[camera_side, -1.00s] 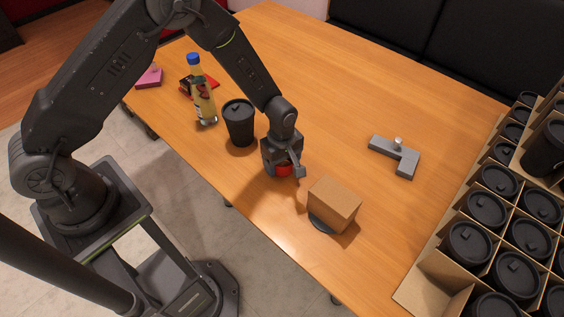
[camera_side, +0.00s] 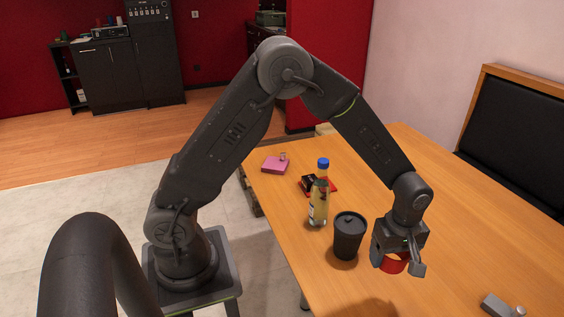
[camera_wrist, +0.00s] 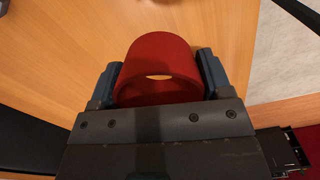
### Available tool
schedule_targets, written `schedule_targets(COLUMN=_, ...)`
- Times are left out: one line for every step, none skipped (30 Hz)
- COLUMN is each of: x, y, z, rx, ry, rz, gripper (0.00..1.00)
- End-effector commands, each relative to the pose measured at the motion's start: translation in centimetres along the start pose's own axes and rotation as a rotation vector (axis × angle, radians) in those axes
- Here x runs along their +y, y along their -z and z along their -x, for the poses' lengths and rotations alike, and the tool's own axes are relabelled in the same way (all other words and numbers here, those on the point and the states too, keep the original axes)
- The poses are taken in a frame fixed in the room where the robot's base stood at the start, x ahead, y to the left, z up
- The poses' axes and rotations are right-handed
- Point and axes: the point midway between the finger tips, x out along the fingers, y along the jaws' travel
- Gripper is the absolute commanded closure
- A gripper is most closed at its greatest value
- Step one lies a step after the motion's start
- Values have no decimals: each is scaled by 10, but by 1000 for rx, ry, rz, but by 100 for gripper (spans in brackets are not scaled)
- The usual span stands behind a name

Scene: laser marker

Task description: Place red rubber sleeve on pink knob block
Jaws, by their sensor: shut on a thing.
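The red rubber sleeve (camera_side: 394,264) is a short open ring held in my gripper (camera_side: 400,266), at the right of the side view. In the wrist view the sleeve (camera_wrist: 160,58) sits between the two dark fingers of my gripper (camera_wrist: 159,78), which press on its left and right sides. It seems to be held above the table. The pink knob block (camera_side: 275,166) lies flat near the table's far left corner, with a small pale knob on top. The block is well apart from my gripper and does not show in the wrist view.
A dark lidded cup (camera_side: 347,238) and a bottle with a blue cap (camera_side: 319,200) stand between my gripper and the pink block. A red and black item (camera_side: 318,185) lies behind the bottle. A grey piece (camera_side: 497,305) lies at bottom right on the table (camera_side: 470,225).

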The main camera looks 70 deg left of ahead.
Motion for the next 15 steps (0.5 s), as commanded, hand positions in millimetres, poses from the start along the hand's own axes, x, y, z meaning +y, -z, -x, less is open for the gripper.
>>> schedule_targets(x=1, y=0, z=11, rx=0, ry=-5, rz=0, gripper=50)
schedule_targets(x=1, y=0, z=16, rx=0, ry=-6, rz=0, gripper=50)
schedule_targets(x=4, y=10, z=13, rx=0, ry=-1, rz=29, gripper=50)
schedule_targets(x=6, y=15, z=12, rx=0, ry=1, rz=47, gripper=50)
schedule_targets(x=8, y=20, z=12, rx=0, ry=1, rz=63, gripper=50)
schedule_targets(x=11, y=28, z=12, rx=0, ry=0, rz=88, gripper=50)
schedule_targets(x=13, y=33, z=12, rx=0, ry=-1, rz=105, gripper=50)
schedule_targets(x=15, y=39, z=12, rx=0, ry=-1, rz=125, gripper=50)
schedule_targets(x=18, y=48, z=12, rx=0, ry=-1, rz=153, gripper=50)
schedule_targets(x=20, y=56, z=12, rx=0, ry=0, rz=177, gripper=50)
schedule_targets(x=22, y=64, z=12, rx=0, ry=0, rz=202, gripper=50)
schedule_targets(x=25, y=77, z=12, rx=0, ry=-1, rz=238, gripper=50)
schedule_targets(x=27, y=87, z=12, rx=0, ry=-1, rz=269, gripper=50)
schedule_targets(x=29, y=98, z=12, rx=0, ry=-1, rz=301, gripper=50)
schedule_targets(x=31, y=114, z=12, rx=0, ry=0, rz=348, gripper=50)
